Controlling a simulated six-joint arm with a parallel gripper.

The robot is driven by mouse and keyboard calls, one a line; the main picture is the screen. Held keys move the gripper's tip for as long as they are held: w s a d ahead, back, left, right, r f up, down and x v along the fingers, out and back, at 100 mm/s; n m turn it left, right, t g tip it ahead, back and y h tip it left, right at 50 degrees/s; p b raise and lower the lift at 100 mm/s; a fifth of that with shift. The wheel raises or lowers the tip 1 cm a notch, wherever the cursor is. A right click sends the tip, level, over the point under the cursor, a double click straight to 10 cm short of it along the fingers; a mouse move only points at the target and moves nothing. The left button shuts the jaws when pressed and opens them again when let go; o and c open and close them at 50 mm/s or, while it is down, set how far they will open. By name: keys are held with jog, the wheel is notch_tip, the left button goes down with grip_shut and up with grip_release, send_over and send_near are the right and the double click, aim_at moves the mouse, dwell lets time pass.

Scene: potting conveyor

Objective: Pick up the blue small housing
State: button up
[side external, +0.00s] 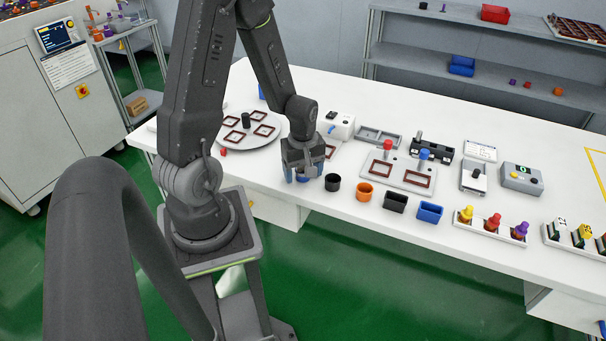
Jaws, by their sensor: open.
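My gripper (304,172) points down over the left end of a row of housings near the table's front edge. A bit of blue, apparently the small blue housing (302,178), shows at its fingertips and is mostly hidden by the fingers. The jaws are open around or just above it; I cannot tell which, nor whether they touch it. Right of it stand a round black housing (333,183), a round orange housing (364,192), a boxy black housing (396,202) and a boxy blue housing (430,212).
A round plate (236,141) with brown frames lies left of my gripper. Behind the row is a grey fixture plate (391,173) with red and blue knobs. A tray (488,229) of coloured-top pieces stands at the right. The table's front edge is close to the row.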

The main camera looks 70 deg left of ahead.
jog(key=shift+c, duration=0.2)
jog(key=c, duration=1)
jog(key=shift+o, duration=0.2)
jog(key=shift+r, duration=0.15)
